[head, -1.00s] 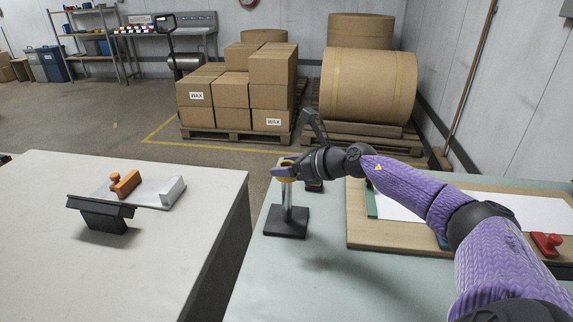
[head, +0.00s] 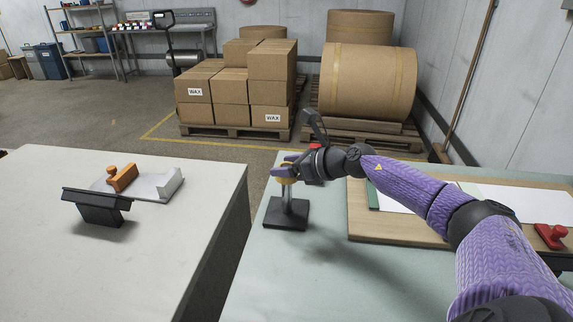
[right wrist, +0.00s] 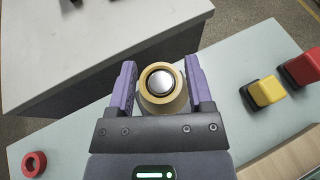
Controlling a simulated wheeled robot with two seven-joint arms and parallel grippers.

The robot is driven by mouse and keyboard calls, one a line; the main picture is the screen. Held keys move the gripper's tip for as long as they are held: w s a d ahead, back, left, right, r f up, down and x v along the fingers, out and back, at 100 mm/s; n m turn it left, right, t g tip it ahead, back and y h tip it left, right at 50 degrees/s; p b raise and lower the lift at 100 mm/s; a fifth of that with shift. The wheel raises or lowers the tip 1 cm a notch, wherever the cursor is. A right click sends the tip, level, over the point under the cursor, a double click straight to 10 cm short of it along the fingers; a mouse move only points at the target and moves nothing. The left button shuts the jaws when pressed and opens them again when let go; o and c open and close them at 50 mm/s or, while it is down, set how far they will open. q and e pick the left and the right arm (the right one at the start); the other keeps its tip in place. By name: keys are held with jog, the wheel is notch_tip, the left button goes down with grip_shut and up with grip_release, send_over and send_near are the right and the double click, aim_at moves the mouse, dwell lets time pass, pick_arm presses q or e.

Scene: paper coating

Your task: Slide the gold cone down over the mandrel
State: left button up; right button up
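The gold cone (head: 287,180) sits around the upper part of the silver mandrel (head: 288,204), which stands upright on a black square base (head: 285,216). Bare post shows between cone and base. In the right wrist view the cone (right wrist: 147,99) is a gold ring with the round silver mandrel top (right wrist: 160,82) inside it. My right gripper (head: 286,165) is over the top of the cone, one purple finger on each side. Its fingers (right wrist: 161,77) look spread, with the cone between them. Any light contact is hard to tell. My left gripper is not in view.
A wooden board with white paper (head: 401,196) and a red-handled tool (head: 550,236) lie right of the mandrel. A white table (head: 150,260) stands left across a gap, bearing an orange-handled tool (head: 122,178). Green tabletop (head: 330,285) in front is clear.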

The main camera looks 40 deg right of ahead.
jog(key=o, duration=0.4)
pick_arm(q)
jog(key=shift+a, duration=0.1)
pick_arm(e)
jog(key=p+v, duration=0.1)
jog(key=v, duration=0.3)
jog(key=shift+s+r+p, duration=0.1)
jog(key=shift+p, duration=0.25)
pick_arm(q)
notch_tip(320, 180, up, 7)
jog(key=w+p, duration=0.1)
jog(key=p, duration=0.4)
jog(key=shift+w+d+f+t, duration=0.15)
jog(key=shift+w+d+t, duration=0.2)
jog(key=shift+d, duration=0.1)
pick_arm(e)
jog(key=v, duration=0.5)
jog(key=shift+s+d, duration=0.2)
jog(key=shift+s, duration=0.15)
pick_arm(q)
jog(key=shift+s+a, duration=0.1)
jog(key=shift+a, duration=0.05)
pick_arm(e)
jog(key=shift+r, duration=0.15)
